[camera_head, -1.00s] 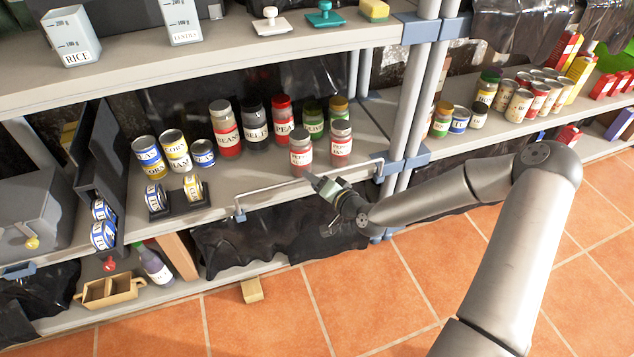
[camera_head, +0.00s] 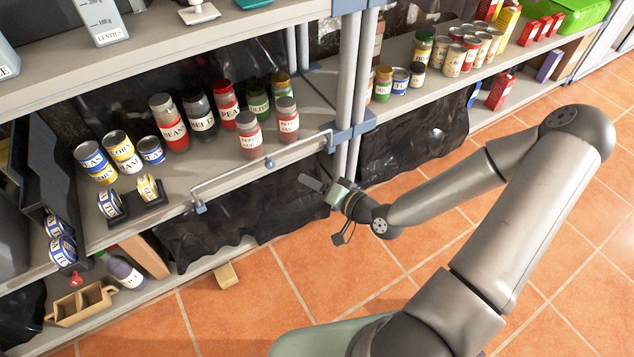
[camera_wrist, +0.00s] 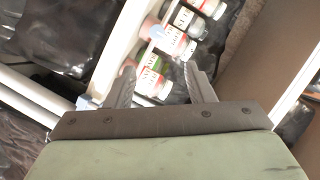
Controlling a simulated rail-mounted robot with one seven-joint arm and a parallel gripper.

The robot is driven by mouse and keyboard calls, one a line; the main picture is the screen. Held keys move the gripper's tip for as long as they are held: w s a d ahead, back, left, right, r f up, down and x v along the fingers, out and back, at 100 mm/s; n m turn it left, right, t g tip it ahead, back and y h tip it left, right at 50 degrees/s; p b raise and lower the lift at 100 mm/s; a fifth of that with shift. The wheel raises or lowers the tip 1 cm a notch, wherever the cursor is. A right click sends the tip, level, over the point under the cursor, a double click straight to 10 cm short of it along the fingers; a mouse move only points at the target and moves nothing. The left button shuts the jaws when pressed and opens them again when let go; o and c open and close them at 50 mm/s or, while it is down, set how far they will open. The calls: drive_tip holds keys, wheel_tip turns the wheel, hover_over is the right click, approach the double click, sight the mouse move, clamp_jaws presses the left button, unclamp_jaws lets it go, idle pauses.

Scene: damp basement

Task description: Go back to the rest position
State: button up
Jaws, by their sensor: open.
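Beyond the fingers, red-labelled jars (camera_wrist: 152,78) stand on the shelf, apart from the fingertips. In the head view, two jars with pinkish-red labels, a left one (camera_head: 249,137) and a right one (camera_head: 287,122), stand upright near the shelf's front edge, behind the rail.
Taller jars, such as a BEANS jar (camera_head: 170,125), stand behind, with several cans (camera_head: 122,152) to the left. A grey post (camera_head: 352,100) rises right of the rail. A wooden block (camera_head: 226,276) lies on the tiled floor (camera_head: 300,290), which is largely clear.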

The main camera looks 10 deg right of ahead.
drive_tip(key=shift+s+d, duration=0.2)
drive_tip(key=shift+s, duration=0.05)
drive_tip(key=shift+r, duration=0.1)
idle(0.3)
drive_tip(key=s+d+r+n+g+h+p, duration=0.55)
drive_tip(key=d+r+g+h+p, duration=0.3)
drive_tip(key=p, duration=0.35)
drive_tip(key=s+a+r+g+p, duration=0.1)
drive_tip(key=s+r+p, duration=0.2)
drive_tip(key=r, duration=0.7)
drive_tip(key=s+a+r+m+g+h+p, duration=0.1)
drive_tip(key=s+r+p, duration=0.3)
drive_tip(key=r, duration=0.5)
drive_tip(key=s+a+r+g+p, duration=0.1)
drive_tip(key=s+a+r+p, duration=0.1)
drive_tip(key=s+r+p, duration=0.2)
drive_tip(key=s+r, duration=0.3)
drive_tip(key=r, duration=0.3)
drive_tip(key=shift+r, duration=0.3)
